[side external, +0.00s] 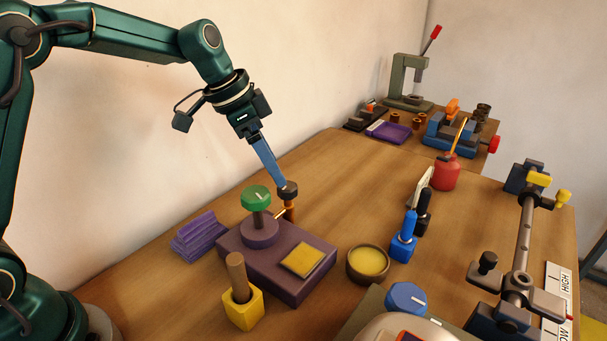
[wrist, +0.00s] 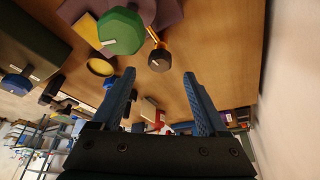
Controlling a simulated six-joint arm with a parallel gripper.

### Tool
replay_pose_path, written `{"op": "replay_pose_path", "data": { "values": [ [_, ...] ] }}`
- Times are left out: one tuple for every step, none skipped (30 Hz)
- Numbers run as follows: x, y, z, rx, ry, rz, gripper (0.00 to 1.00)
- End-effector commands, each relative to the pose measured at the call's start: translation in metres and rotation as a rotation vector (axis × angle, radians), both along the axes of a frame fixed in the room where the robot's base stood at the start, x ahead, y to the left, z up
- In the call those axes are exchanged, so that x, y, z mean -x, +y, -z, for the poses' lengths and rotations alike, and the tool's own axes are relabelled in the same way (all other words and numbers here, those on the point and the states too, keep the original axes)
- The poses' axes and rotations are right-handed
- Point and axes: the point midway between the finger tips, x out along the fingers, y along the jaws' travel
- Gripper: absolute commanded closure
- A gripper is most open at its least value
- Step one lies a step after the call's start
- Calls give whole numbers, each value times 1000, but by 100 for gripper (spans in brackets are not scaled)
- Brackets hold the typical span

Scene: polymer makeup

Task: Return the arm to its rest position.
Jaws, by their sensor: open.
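My arm is extended over the workbench. My gripper (side external: 279,181) points down and right in the side view, its blue fingers overlapping the edge of a black knob (side external: 289,189) on an orange-brown stem. In the wrist view, the two fingers of my gripper (wrist: 160,74) are spread with nothing between them. The black knob (wrist: 159,60) shows just past the fingertips there, and I cannot tell how close they are to it. A green knob (side external: 256,197) stands on the purple block (side external: 289,291) beside it.
A yellow holder (side external: 244,311) with a wooden handle, a round yellow dish (side external: 368,265) and a blue-handled tool (side external: 403,240) stand nearby. Purple slabs (side external: 199,235) are stacked near the wall. A clamp bar (side external: 523,240) stands at right.

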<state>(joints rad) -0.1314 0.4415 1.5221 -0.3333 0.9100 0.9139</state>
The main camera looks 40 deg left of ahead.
Motion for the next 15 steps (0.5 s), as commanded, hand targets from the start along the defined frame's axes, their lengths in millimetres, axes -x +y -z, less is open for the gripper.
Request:
{"op": "replay_pose_path", "data": {
  "values": [
    [0,-1,-3,-1,-8,3,23],
    [-1,-2,-7,-2,-19,5,23],
    [-1,-3,-14,-5,-39,8,23],
    [0,-4,-21,-7,-55,11,23],
    [2,-6,-28,-9,-71,15,23],
    [6,-8,-39,-16,-94,22,23],
    [11,-9,-46,-21,-110,27,23],
    [17,-11,-53,-27,-126,30,23],
    [26,-13,-62,-33,-142,27,23],
    [34,-14,-68,-38,-153,23,23],
    [42,-15,-73,-41,-161,15,23],
    [53,-16,-79,-44,-172,2,23],
    [62,-16,-82,-46,-178,-11,23],
    [70,-17,-85,-48,-183,-25,23],
    [82,-17,-88,-47,-190,-46,23]
  ]
}}
